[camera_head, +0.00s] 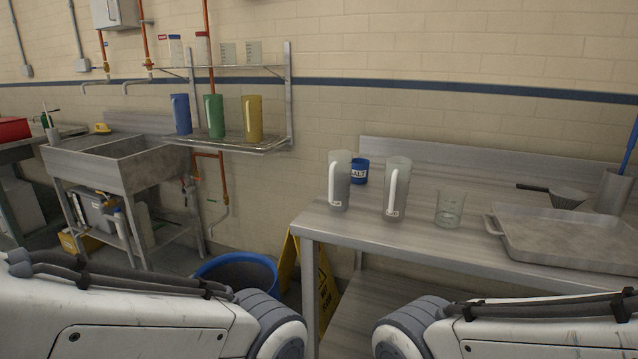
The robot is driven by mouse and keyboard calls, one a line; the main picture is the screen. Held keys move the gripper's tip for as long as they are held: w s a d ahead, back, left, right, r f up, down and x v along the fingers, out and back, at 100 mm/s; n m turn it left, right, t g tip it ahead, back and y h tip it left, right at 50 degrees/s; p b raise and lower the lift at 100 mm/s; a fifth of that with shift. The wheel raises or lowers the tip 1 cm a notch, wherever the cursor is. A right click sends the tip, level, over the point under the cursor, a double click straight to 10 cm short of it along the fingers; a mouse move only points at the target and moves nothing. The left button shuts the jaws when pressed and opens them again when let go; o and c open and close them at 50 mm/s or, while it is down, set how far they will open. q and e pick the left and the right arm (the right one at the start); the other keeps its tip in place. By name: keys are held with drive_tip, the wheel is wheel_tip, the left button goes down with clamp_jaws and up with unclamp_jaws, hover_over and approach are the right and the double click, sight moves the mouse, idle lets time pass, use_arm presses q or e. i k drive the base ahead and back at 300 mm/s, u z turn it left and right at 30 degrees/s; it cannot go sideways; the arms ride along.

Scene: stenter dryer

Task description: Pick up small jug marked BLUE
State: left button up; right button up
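Two grey translucent jugs with white handles stand upright on the steel table: a left jug (345,172) near the table's left end and a right jug (404,173) a little to its right. Each has a small white label low on its front; the lettering is too small for me to read, so I cannot tell which is marked BLUE. A blue jug (181,114), a green jug (214,116) and a yellow jug (253,118) stand on the wall shelf. My arm links show at the bottom left and bottom right; neither gripper is in view.
The steel table (450,243) also holds a blue SALT tub (360,171), a clear beaker (449,209), a metal tray (570,238) and a strainer (566,198). A blue bin (236,266) and yellow sign (290,262) stand left of it. A sink (125,163) is farther left.

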sight(340, 161)
drive_tip(key=u, duration=0.15)
drive_tip(key=i, duration=1.15)
drive_tip(key=z, duration=0.7)
